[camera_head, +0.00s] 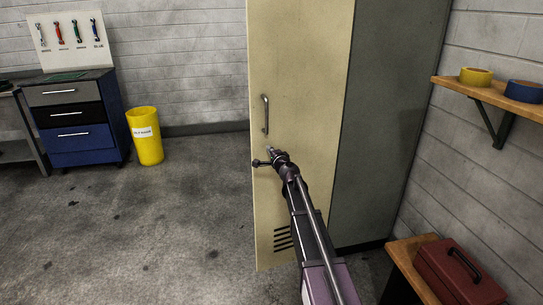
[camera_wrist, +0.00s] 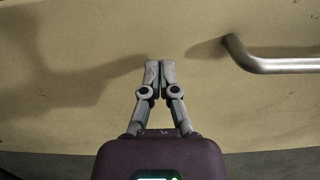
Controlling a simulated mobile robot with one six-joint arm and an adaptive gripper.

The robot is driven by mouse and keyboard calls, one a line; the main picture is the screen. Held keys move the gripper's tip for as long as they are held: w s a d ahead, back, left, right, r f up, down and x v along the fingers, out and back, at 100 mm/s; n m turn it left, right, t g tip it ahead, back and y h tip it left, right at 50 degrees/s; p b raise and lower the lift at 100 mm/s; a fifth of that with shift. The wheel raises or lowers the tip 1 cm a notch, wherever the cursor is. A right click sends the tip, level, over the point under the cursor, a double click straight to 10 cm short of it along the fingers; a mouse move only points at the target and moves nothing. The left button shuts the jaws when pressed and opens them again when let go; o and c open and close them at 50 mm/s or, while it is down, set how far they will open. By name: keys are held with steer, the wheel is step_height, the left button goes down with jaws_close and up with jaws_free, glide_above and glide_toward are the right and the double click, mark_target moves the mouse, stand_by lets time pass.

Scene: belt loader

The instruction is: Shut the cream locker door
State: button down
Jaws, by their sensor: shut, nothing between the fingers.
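The cream locker door (camera_head: 305,70) stands upright in the middle of the head view, with a metal bar handle (camera_head: 265,114) near its left edge and dark vent slots low down. Its face fills most of the wrist view (camera_wrist: 70,90), with the handle (camera_wrist: 275,64) at upper right. How far the door stands from its frame cannot be told; the opening is hidden. My gripper (camera_head: 269,151) is in front of the door, just below the handle. In the wrist view its fingers (camera_wrist: 160,64) are together and empty, pointing at the cream face. Contact cannot be told.
The grey locker side (camera_head: 385,120) is right of the door. A wooden shelf (camera_head: 470,88) with tape rolls and a bench with a red toolbox (camera_head: 459,272) line the right wall. A yellow bin (camera_head: 146,140) and blue drawers (camera_head: 80,145) stand back left. The left floor is clear.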

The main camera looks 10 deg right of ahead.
steer(key=shift+w+a, duration=0.2)
steer(key=shift+w, duration=0.85)
